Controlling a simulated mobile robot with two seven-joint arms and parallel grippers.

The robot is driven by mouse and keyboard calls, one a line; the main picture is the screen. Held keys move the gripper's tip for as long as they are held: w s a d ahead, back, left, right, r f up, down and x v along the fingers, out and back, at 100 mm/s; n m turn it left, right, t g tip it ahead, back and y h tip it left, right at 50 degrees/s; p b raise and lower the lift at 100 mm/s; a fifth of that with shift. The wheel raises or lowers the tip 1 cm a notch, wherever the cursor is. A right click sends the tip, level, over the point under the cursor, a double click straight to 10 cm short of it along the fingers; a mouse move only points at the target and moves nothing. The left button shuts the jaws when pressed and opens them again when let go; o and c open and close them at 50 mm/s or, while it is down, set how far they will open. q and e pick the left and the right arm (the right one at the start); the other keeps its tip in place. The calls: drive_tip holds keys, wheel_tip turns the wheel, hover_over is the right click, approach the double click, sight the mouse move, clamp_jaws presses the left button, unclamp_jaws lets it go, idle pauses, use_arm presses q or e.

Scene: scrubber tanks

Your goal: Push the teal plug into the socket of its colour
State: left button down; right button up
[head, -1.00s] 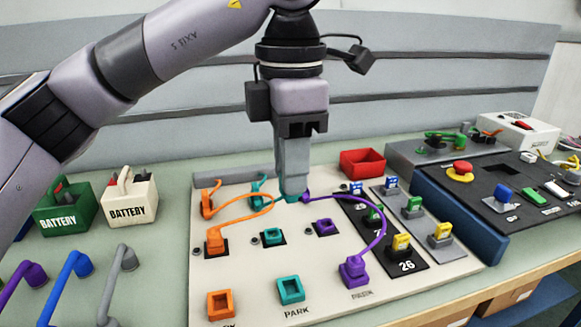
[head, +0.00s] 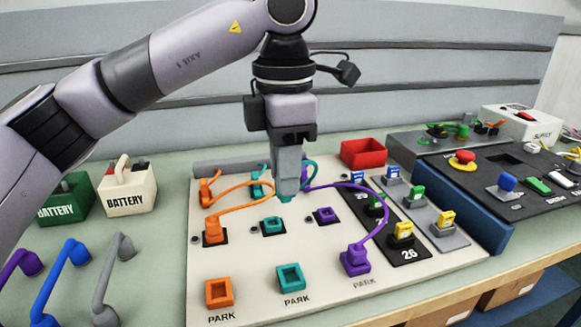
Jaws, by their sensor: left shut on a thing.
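My left gripper (head: 288,192) points down over the pale panel and is shut on the teal plug (head: 286,198), mostly hidden between the fingers. A teal cable (head: 312,170) loops up beside the fingers. The square teal socket (head: 273,226), on a black plate, is below and slightly left of the gripper in the picture. It looks empty. A second teal holder (head: 291,278), marked PARK, is nearer the front and empty. The plug appears above the panel, apart from both. My right gripper is not in view.
An orange plug (head: 213,232) sits left of the teal socket, its cable arching back. A purple plug (head: 355,260) stands front right, its cable reaching behind my gripper. The purple socket (head: 325,215) looks empty. A red bin (head: 363,154) stands behind the panel.

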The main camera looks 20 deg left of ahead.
use_arm(q)
drive_tip(key=w+a+f+p, duration=0.1)
drive_tip(key=w+a+p, duration=0.4)
drive_tip(key=w, duration=0.3)
drive_tip(key=shift+w+a+f, duration=0.15)
drive_tip(key=shift+w+a, duration=0.05)
drive_tip(key=shift+a, duration=0.2)
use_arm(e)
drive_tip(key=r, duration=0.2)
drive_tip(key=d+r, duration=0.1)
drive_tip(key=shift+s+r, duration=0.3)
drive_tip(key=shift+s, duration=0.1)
use_arm(q)
drive_tip(key=shift+f+b, duration=2.6)
drive_tip(key=shift+f, duration=2.45)
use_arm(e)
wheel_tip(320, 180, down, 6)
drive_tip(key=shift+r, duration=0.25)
use_arm(q)
drive_tip(key=shift+p, duration=0.3)
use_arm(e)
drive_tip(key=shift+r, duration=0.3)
use_arm(q)
drive_tip(key=shift+f, duration=0.15)
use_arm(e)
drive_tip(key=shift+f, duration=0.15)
